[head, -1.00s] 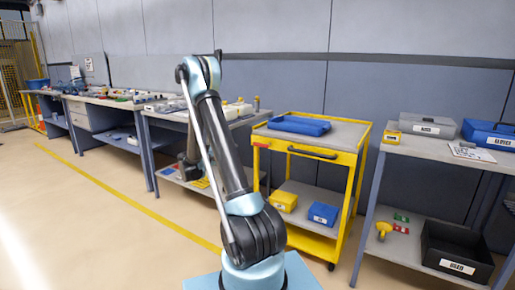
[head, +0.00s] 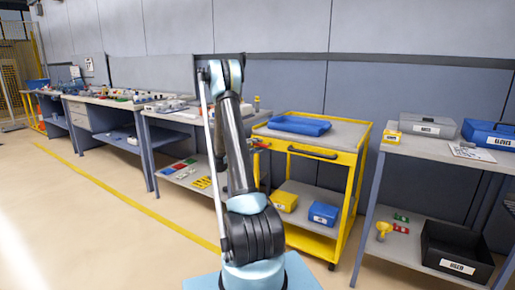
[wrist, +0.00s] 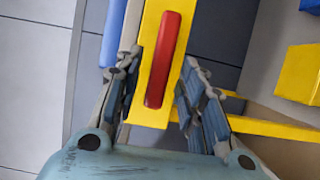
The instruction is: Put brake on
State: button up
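A yellow cart (head: 348,158) stands in the middle of the head view. A red bar-shaped lever (wrist: 163,60) is on a yellow part of it in the wrist view. A small bit of red (head: 261,146) shows at the cart's left post in the head view. My gripper (wrist: 161,75) is open in the wrist view, with one finger on each side of the yellow part and the lever between them. I cannot tell whether either finger touches. In the head view my arm mostly hides the gripper.
A blue tray (head: 299,125) lies on the cart's top, with a yellow bin (head: 285,201) and a blue bin (head: 323,214) on its lower shelf. A workbench (head: 172,116) stands to the left and a shelf table (head: 440,150) to the right. The floor at left is clear.

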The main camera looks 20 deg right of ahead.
jog(key=shift+w+d, duration=0.2)
jog(key=shift+d, duration=0.5)
jog(key=shift+c, duration=0.6)
grip_shut()
